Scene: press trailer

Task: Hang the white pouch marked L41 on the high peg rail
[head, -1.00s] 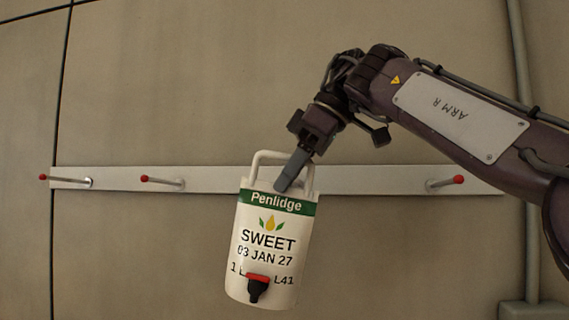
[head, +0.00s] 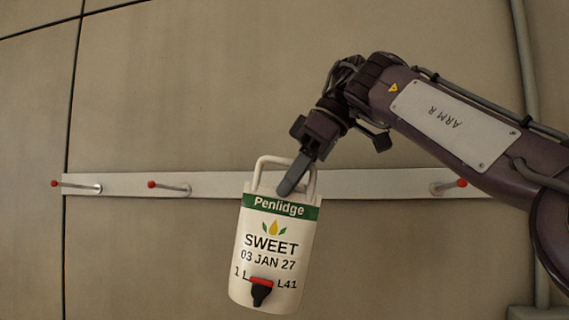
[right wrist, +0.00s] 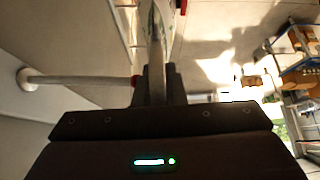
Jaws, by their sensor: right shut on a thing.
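The white pouch marked L41 (head: 272,225) hangs slightly tilted in the head view, with a green Penlidge band and a black-and-red tap low on its front. My right gripper (head: 291,182) is shut on its looped top handle (head: 260,170). The high peg rail (head: 225,184) runs along the wall behind it, partly hidden by the pouch. Two red-tipped pegs, the far-left peg (head: 78,187) and the second peg (head: 170,187), are left of the pouch; the right peg (head: 448,186) is beyond it. These visible pegs are bare. My left gripper is out of view.
In the right wrist view, a peg (right wrist: 80,80) sticks out beside the gripper (right wrist: 157,85). Shelves with goods (right wrist: 300,60) show at the far right there. A vertical pipe (head: 529,80) runs up the wall at right in the head view.

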